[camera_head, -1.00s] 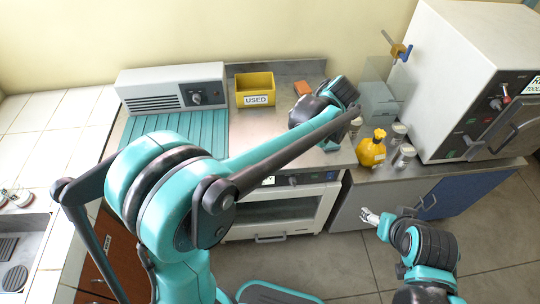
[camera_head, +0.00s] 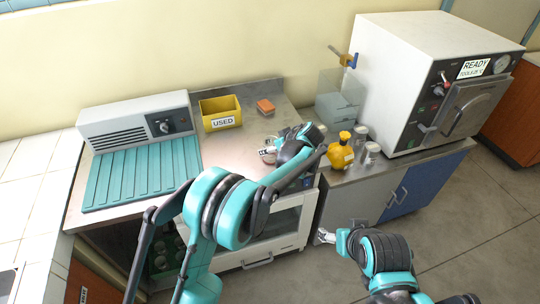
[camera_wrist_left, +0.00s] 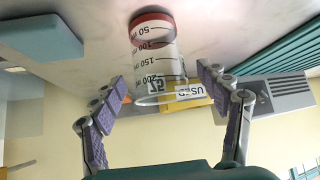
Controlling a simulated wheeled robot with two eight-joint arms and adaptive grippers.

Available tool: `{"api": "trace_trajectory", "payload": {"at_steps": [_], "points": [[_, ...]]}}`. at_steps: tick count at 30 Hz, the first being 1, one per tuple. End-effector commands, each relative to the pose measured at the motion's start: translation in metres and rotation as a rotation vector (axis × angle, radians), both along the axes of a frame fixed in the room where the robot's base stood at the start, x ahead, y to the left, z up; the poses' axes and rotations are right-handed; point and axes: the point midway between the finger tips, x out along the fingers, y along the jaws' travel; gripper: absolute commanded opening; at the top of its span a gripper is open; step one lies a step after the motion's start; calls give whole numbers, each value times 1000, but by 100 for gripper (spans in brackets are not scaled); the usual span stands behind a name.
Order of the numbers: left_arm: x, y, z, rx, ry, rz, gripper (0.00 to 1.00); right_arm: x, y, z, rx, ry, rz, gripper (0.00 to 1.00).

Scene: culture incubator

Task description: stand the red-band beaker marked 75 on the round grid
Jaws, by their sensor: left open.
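A clear beaker with a red band (camera_wrist_left: 153,50) appears upside down in the left wrist view. Its marking looks like 75 turned over, and its scale runs from 50 to 200. My left gripper (camera_wrist_left: 158,80) is open, with one purple-padded finger on each side of the beaker and visible gaps. In the head view my left gripper (camera_head: 272,151) is low over the steel counter, hiding much of what is there. My right gripper (camera_head: 334,238) is away from the counter, at lower right; its jaw opening is unclear. I cannot make out the round grid in these views.
A yellow USED bin (camera_head: 221,115) and an orange block (camera_head: 265,107) stand at the back. A yellow bottle (camera_head: 341,153) and glass vessels (camera_head: 370,154) stand right of my left gripper, near a white autoclave (camera_head: 405,75). The counter's middle (camera_head: 225,150) is clear.

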Motion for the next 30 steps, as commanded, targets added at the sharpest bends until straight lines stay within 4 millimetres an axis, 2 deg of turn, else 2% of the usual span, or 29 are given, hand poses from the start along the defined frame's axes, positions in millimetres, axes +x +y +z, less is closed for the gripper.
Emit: {"api": "trace_trajectory", "payload": {"at_steps": [1, 3, 10, 11, 16, 17, 19, 20, 26, 30], "points": [[5, 5, -10, 1, 0, 2, 75, 0, 0, -7, 0, 0, 0, 70], [10, 8, -15, 0, 0, 1, 75, 0, 0, -10, 0, 0, 0, 70], [13, 9, -15, 0, 0, 0, 75, 0, 0, -8, 0, 0, 0, 70], [13, 9, -15, 0, 0, 0, 72, 0, 0, -8, 0, 0, 0, 70], [13, 9, -15, 0, 0, 0, 28, 0, 0, -8, 0, 0, 0, 70], [12, 9, -15, 0, 0, 0, 25, 0, 0, -8, 0, 0, 0, 70], [12, 9, -15, -1, 1, 0, 25, 0, 0, -9, 0, 0, 0, 70], [12, 9, -15, -1, 1, 0, 21, 0, 0, -9, 0, 0, 0, 70], [12, 9, -15, -1, 1, 0, 21, 0, 0, -8, 0, 0, 0, 70], [12, 9, -8, -1, 1, 0, 21, 0, 0, -5, 0, 0, 0, 70]]}}
